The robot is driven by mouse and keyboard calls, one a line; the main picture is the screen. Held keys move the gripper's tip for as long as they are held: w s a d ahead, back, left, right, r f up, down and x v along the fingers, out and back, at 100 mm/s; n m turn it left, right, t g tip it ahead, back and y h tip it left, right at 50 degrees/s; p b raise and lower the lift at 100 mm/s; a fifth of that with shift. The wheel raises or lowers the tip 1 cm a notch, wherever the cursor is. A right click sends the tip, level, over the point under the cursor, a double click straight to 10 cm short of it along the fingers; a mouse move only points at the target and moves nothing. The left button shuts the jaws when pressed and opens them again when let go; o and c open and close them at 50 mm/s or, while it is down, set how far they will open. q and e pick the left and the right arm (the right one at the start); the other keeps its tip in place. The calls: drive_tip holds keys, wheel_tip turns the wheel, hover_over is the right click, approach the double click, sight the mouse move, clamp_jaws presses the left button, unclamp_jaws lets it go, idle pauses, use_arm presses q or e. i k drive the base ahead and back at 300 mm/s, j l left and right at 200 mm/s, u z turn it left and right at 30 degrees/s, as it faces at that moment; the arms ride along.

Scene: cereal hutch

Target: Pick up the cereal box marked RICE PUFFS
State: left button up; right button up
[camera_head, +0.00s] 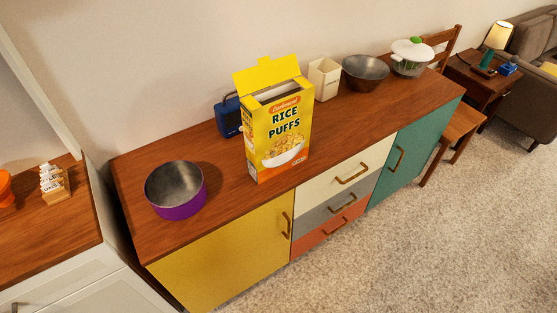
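The yellow cereal box (277,133) marked RICE PUFFS stands upright on the wooden top of the hutch (231,190), close to its front edge. Its top flap is open and raised toward the wall. The front with the lettering and a picture of a bowl faces the room. Neither of my grippers shows in the head view, and nothing touches the box from the front.
A purple bowl (176,190) stands left of the box. A blue device (228,117) is close behind it. A cream container (324,79), a dark bowl (365,72) and a white lidded pot (411,57) stand to the right. Bare top lies between purple bowl and box.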

sight(277, 120)
drive_tip(key=k+j, duration=0.1)
drive_tip(key=j, duration=0.35)
drive_tip(key=k+j, duration=0.1)
drive_tip(key=j, duration=0.4)
drive_tip(key=k+j, duration=0.1)
drive_tip(key=j, duration=0.35)
drive_tip(key=k+j, duration=0.1)
drive_tip(key=j, duration=0.35)
drive_tip(key=k+j, duration=0.1)
drive_tip(key=j, duration=0.35)
drive_tip(key=k+j+z, duration=0.1)
drive_tip(key=j, duration=0.4)
